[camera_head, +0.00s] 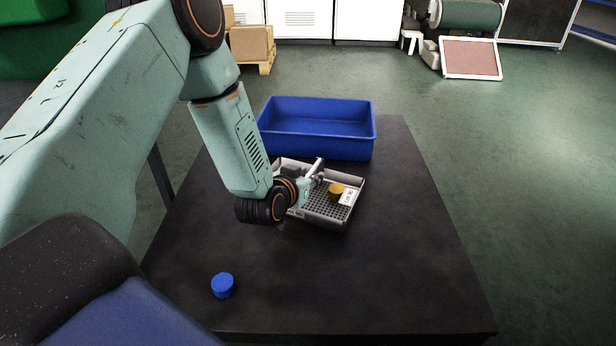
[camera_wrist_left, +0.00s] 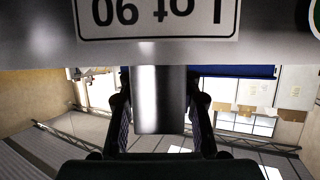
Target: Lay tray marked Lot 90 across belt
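The grey perforated metal tray (camera_head: 322,212) is at the middle of the dark table, just in front of a blue bin. A yellow-orange round piece (camera_head: 336,190) and a small white card (camera_head: 348,197) show in it. In the left wrist view, a white label (camera_wrist_left: 158,18) reads Lot 90, upside down, on the metal wall. My left gripper (camera_head: 311,186) is at the tray's left part. In the wrist view its fingers flank a metal handle bar (camera_wrist_left: 160,100) closely on both sides and look shut on it. I cannot tell whether the tray touches the table. My right gripper is out of view.
The blue bin (camera_head: 322,147) stands at the table's back. A blue round piece (camera_head: 223,285) lies at the front left. The table (camera_head: 370,290) is clear at front and right. Boxes on a pallet (camera_head: 252,44) and a machine with a roller (camera_head: 468,15) stand farther back.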

